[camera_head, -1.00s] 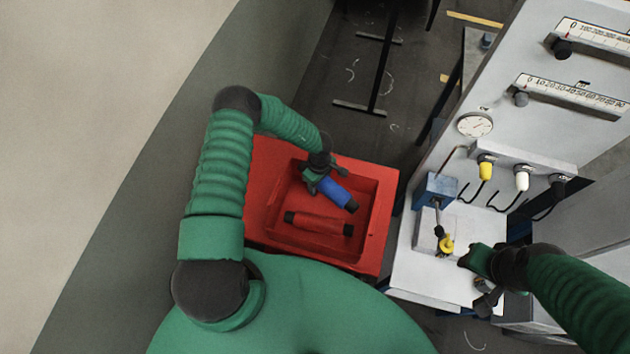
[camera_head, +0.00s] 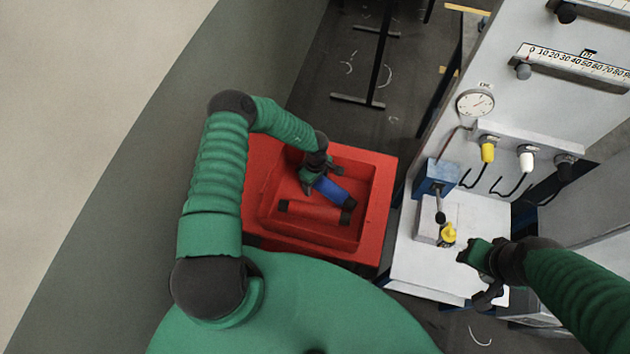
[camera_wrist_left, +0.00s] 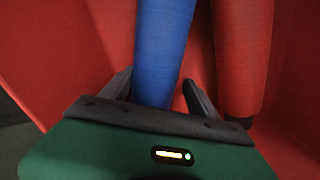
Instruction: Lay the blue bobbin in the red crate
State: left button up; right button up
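The blue bobbin (camera_head: 333,190) lies in the red crate (camera_head: 383,195), slanting, with its dark lower end beside the end of a red bobbin (camera_head: 312,212). My left gripper (camera_head: 312,180) is inside the crate at the upper end of the blue bobbin. In the left wrist view, the blue bobbin (camera_wrist_left: 163,50) passes between the two dark fingers (camera_wrist_left: 158,88), with a narrow gap beside it, so the gripper looks open around it. The gripper body hides its near end. My right gripper (camera_head: 476,270) is over the white bench; its finger opening is unclear.
The red bobbin (camera_wrist_left: 240,60) lies right of the blue one in the wrist view. The white bench (camera_head: 430,275) with a yellow knob (camera_head: 448,234), blue block (camera_head: 434,178) and gauge (camera_head: 475,104) stands right of the crate. The crate walls surround my left gripper.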

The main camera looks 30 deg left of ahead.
pick_arm(q)
jog(key=shift+o, duration=0.4)
jog(key=shift+a, duration=0.35)
jog(key=shift+a+r, duration=0.1)
jog(key=shift+r, duration=0.25)
notch_tip(320, 180, up, 16)
jog(key=shift+b, duration=0.45)
jog(key=shift+w, duration=0.1)
